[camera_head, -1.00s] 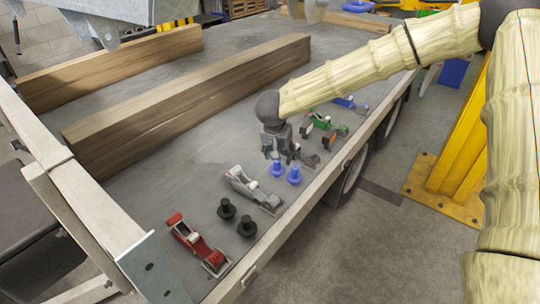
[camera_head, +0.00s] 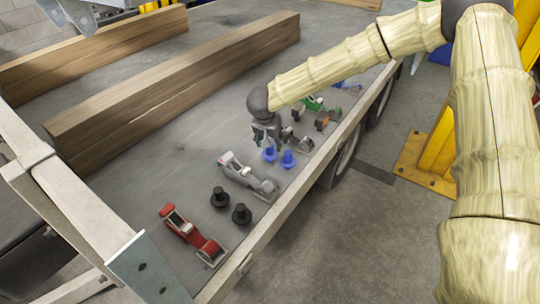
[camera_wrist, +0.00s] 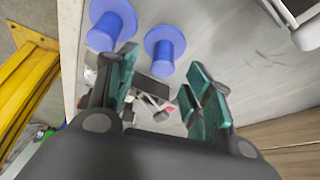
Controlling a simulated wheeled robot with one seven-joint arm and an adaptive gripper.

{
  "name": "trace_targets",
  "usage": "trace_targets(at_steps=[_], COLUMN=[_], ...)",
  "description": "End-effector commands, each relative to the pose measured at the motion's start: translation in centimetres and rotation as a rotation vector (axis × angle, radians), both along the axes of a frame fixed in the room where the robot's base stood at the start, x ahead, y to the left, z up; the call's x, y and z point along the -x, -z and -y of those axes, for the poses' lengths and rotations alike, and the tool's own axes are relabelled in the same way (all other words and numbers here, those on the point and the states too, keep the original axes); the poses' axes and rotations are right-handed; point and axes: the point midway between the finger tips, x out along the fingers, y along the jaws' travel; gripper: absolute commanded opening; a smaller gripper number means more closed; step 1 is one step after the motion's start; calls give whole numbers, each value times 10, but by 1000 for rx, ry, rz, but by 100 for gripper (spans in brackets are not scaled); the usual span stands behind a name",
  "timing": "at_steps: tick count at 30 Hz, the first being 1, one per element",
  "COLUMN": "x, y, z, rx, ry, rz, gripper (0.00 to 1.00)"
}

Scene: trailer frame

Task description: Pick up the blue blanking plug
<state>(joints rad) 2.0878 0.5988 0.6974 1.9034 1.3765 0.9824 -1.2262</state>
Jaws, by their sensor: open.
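Two blue blanking plugs stand on the grey trailer bed. In the head view, the left plug (camera_head: 269,154) is just below my gripper and the right plug (camera_head: 288,159) is beside it. In the wrist view, one plug (camera_wrist: 165,48) appears beyond the gap between my fingers and the other (camera_wrist: 110,25) is at the upper left, past the left finger. My gripper (camera_head: 268,140) is open and empty, close to the left plug. Its teal finger pads (camera_wrist: 160,95) are spread apart in the wrist view. Whether a finger touches a plug cannot be told.
A grey ratchet (camera_head: 247,176), two black plugs (camera_head: 219,197) (camera_head: 241,213) and a red ratchet (camera_head: 192,235) lie nearer. Green and orange ratchets (camera_head: 320,110) lie beyond. A long timber beam (camera_head: 180,95) is at the left; bare bed lies between.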

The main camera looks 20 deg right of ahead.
Motion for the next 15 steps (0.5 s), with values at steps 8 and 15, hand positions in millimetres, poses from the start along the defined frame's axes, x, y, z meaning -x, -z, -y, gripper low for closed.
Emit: trace_targets(at_steps=[8, 15], x=[-10, -12], y=[28, 32], z=[3, 4], rx=[-1, -1], ry=[0, 0], rz=[-2, 0], gripper=[51, 51])
